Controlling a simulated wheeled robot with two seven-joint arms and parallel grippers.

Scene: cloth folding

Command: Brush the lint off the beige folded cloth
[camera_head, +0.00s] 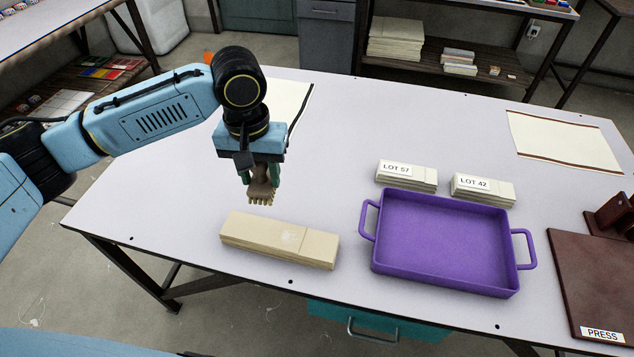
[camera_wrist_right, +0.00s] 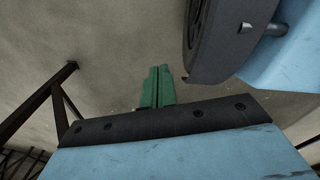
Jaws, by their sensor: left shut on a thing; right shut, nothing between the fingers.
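The beige folded cloth (camera_head: 262,240) lies flat near the front edge of the table. A pale patch of lint (camera_head: 290,237) shows on its top, right of the middle. My left gripper (camera_head: 260,180) is shut on a brown brush (camera_head: 262,190), bristles pointing down. The brush hangs behind the cloth's left half in the head view and appears apart from it. My right gripper (camera_wrist_right: 158,75) shows in the right wrist view, its green fingers shut and empty above the floor. It is not in the head view.
A purple tray (camera_head: 365,222) with two handles stands right of the cloth. Behind it are folded stacks labelled LOT 57 (camera_head: 405,182) and LOT 42 (camera_head: 483,194). A brown PRESS board (camera_head: 590,275) lies at the right. The table (camera_head: 180,205) is bare left of the cloth.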

